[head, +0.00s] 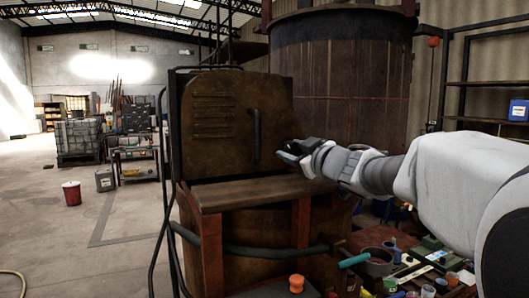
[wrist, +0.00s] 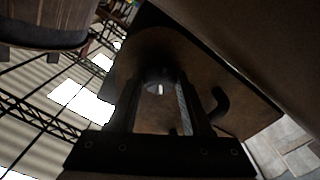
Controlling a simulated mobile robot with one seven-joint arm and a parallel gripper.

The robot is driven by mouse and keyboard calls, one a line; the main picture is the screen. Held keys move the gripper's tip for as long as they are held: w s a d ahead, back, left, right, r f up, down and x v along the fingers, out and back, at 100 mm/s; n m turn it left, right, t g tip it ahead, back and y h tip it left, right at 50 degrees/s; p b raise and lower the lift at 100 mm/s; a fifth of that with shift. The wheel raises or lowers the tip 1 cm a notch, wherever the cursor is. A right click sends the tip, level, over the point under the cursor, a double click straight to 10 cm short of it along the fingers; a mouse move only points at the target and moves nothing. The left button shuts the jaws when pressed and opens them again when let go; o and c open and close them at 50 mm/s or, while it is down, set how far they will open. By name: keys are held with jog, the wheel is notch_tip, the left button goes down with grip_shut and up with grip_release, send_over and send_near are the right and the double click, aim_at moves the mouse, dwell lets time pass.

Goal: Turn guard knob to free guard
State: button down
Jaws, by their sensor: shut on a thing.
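The guard (head: 215,125) is a rusty brown panel with louvred slots and a dark vertical handle (head: 254,137), upright in front of the big vat. My gripper (head: 284,153) reaches in from the right to the guard's right edge, to the right of the handle. In the wrist view, my gripper's two dark fingers (wrist: 160,95) are shut on a small dark round knob (wrist: 158,77) against the guard (wrist: 215,72). The guard's curved handle (wrist: 216,104) shows to the right of the fingers. In the head view the knob is hidden behind the gripper.
The large vat (head: 345,75) stands behind the guard. A brown ledge (head: 250,191) juts out below it, with a dark hose (head: 245,251) underneath. A cluttered bench (head: 425,270) lies below my arm. The floor at left is mostly open, with a red bucket (head: 72,193).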

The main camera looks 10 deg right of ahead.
jog(key=n+b, duration=0.1)
jog(key=n, duration=0.4)
jog(key=shift+f+n+b, duration=0.1)
jog(key=shift+n+b, duration=0.2)
jog(key=shift+n, duration=0.1)
jog(key=n+b, duration=0.1)
jog(key=n, duration=0.3)
jog(key=shift+n+b, duration=0.3)
jog(key=shift+c, duration=1.7)
grip_release()
jog(key=v, duration=1.7)
jog(key=shift+s, duration=0.2)
